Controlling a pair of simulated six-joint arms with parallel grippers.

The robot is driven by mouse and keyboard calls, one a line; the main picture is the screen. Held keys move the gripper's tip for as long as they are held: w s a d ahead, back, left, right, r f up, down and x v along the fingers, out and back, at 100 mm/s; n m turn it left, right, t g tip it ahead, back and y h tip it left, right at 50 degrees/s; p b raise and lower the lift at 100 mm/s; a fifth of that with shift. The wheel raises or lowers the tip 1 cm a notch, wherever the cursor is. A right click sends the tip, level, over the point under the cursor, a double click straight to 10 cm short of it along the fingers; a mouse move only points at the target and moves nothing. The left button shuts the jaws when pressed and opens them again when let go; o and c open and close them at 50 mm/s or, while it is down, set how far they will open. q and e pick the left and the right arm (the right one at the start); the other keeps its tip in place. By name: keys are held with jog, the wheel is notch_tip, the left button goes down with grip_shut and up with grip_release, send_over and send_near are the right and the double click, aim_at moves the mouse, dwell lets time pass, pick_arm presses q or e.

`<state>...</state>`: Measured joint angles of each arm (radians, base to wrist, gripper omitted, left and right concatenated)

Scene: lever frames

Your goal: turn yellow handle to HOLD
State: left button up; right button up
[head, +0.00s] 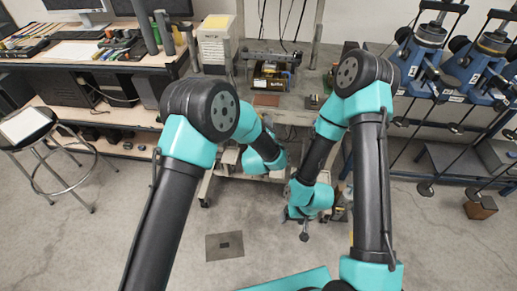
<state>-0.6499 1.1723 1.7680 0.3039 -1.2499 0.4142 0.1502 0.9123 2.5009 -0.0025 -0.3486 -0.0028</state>
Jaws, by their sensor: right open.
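I cannot make out the yellow handle or a HOLD mark for certain. A thin yellow strip (350,236) shows beside my right upper arm, mostly hidden by it; I cannot tell if it belongs to the handle. My right gripper (304,230) points down in the middle of the view, low in front of the bench; it is small, open, and nothing shows between its fingers. My left arm bends down toward the bench front and its wrist (264,162) shows there, but its fingers cannot be made out.
A workbench (268,101) with a metal device (271,71) stands at the back middle. A desk (110,69) with monitors and a round stool (27,127) are at left. Blue machines with lever arms (420,57) line the right. A dark floor plate (224,246) lies on open grey floor.

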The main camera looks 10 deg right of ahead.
pick_arm(q)
jog(key=v, duration=1.5)
jog(key=a+f+m+g+y, duration=0.15)
jog(key=a+f+g, duration=0.25)
jog(key=a+f, duration=0.45)
jog(key=a+f+g+y, duration=0.2)
jog(key=a+f+g, duration=0.25)
jog(key=a, duration=0.65)
jog(key=s+a+f+g, duration=0.3)
jog(key=s+a, duration=0.5)
jog(key=s+a+f+m+g, duration=0.1)
jog(key=s+a+f+g, duration=0.3)
jog(key=s+a, duration=0.4)
jog(key=shift+f, duration=0.35)
